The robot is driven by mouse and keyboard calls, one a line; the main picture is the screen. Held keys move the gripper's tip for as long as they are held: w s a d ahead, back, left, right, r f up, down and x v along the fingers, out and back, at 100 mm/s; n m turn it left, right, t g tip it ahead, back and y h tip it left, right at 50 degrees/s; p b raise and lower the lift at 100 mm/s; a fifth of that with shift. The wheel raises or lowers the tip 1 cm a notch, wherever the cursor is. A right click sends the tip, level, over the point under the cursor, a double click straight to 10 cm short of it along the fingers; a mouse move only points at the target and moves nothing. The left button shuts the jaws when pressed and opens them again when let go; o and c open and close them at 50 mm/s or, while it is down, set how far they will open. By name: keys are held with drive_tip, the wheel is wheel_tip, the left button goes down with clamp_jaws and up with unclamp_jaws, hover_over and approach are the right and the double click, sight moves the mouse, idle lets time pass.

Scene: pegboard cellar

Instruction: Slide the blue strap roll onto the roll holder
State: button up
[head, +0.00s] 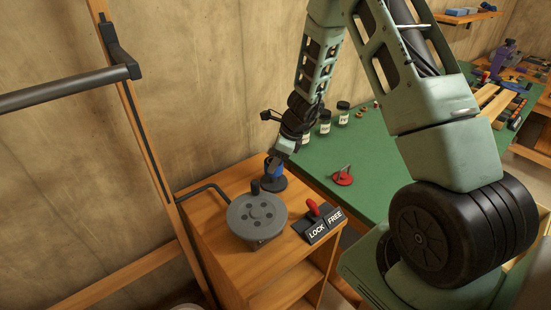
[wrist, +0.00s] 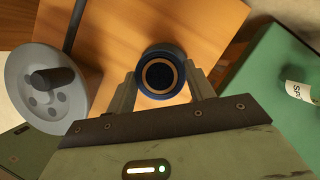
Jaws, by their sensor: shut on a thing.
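The blue strap roll (wrist: 144,80) is between the two fingers of my gripper (wrist: 163,88) in the wrist view, its tan core ring facing the camera and its middle dark. In the head view the roll (head: 276,171) shows as a small blue patch under my gripper (head: 277,160), which is shut on it. A dark round base (head: 273,184), probably the roll holder, is on the wooden cabinet directly below the roll. My gripper and the roll hide any post there. I cannot tell whether the roll is around a post or above it.
A grey crank wheel (head: 257,217) with a dark knob stands close by on the wooden cabinet (head: 205,227). A red-handled LOCK/FREE lever (head: 314,212) is to its right. The green table (head: 375,150) holds a red disc with a peg (head: 342,177) and several jars (head: 325,122).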

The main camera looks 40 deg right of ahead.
drive_tip(key=shift+f, duration=0.5)
drive_tip(key=shift+b, duration=0.3)
drive_tip(key=shift+f+b, duration=1)
drive_tip(key=shift+f, duration=0.1)
drive_tip(key=o, duration=1.1)
drive_tip(key=shift+c, duration=0.2)
drive_tip(key=p+v, duration=0.1)
drive_tip(key=v, duration=1.6)
drive_tip(key=shift+p, duration=0.4)
drive_tip(key=shift+s+d+r, duration=0.1)
drive_tip(key=shift+s+d, duration=0.05)
